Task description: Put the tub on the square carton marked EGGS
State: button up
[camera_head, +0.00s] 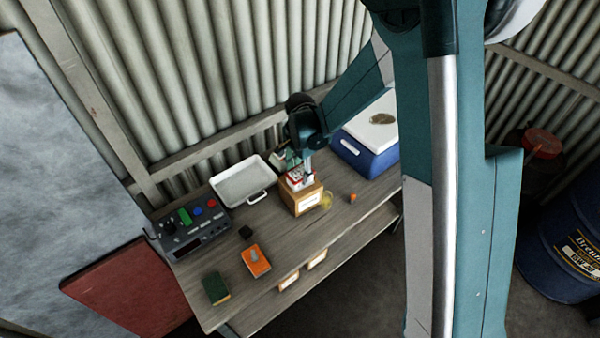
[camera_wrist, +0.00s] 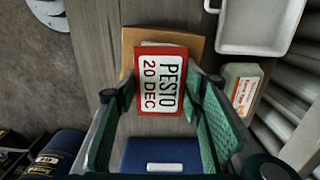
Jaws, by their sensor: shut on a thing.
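The tub (camera_wrist: 160,85) has a red-edged white label on top reading PESTO 20 DEC. My gripper (camera_wrist: 158,92) is shut on it, with one green-padded finger on each side. In the head view the tub (camera_head: 296,178) shows red and white under my gripper (camera_head: 305,172), right at the top of a square brown carton (camera_head: 300,203). In the wrist view the carton (camera_wrist: 198,42) shows behind the tub. The carton's front label is too small to read. I cannot tell whether the tub touches the carton's top.
A white tray (camera_head: 240,186) stands left of the carton, a blue cooler (camera_head: 378,160) with a white lid to its right. A yellowish jar (camera_head: 326,200) and a small orange thing (camera_head: 352,197) are close by. A control box (camera_head: 188,232) and an orange box (camera_head: 256,261) stand further left.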

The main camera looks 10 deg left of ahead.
aim_at(300, 172)
jog(key=shift+f, duration=0.15)
jog(key=o, duration=1)
jog(key=shift+r, duration=6.15)
